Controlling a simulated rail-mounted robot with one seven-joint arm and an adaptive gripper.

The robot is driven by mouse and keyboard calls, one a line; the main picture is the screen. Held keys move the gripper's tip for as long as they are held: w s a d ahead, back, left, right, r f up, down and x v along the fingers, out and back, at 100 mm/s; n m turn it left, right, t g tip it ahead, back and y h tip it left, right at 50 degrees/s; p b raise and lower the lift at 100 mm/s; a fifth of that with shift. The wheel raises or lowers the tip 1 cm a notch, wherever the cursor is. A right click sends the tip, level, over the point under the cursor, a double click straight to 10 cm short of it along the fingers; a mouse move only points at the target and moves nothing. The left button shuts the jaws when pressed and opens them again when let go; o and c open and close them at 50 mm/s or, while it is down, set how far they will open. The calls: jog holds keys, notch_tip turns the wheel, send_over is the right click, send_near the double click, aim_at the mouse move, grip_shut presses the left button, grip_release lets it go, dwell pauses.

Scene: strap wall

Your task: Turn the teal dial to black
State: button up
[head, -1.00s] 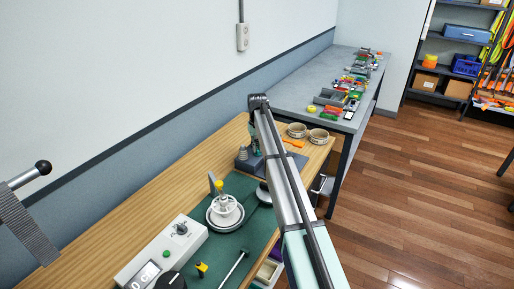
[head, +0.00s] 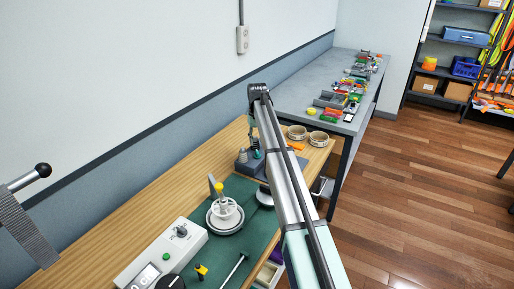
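My arm reaches from the bottom right over the workbench, and its far end bends down above a dark grey block (head: 244,167). My gripper (head: 253,144) is at this lower end, just above the block; it is small and partly behind the arm, so its fingers cannot be made out. A small teal spot (head: 258,154) shows on or just above the block, beside the arm; I cannot tell if it is the teal dial. No black mark for it can be read. A grey stepped piece (head: 243,156) stands on the block's left.
A white control box (head: 160,254) with knobs and a green button lies front left. Two round tins (head: 297,132) and an orange piece are beyond the block. A cluttered grey table stands behind.

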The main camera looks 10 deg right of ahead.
aim_at(257, 151)
notch_tip(257, 151, up, 7)
jog(key=shift+f, duration=0.15)
dwell(0.4)
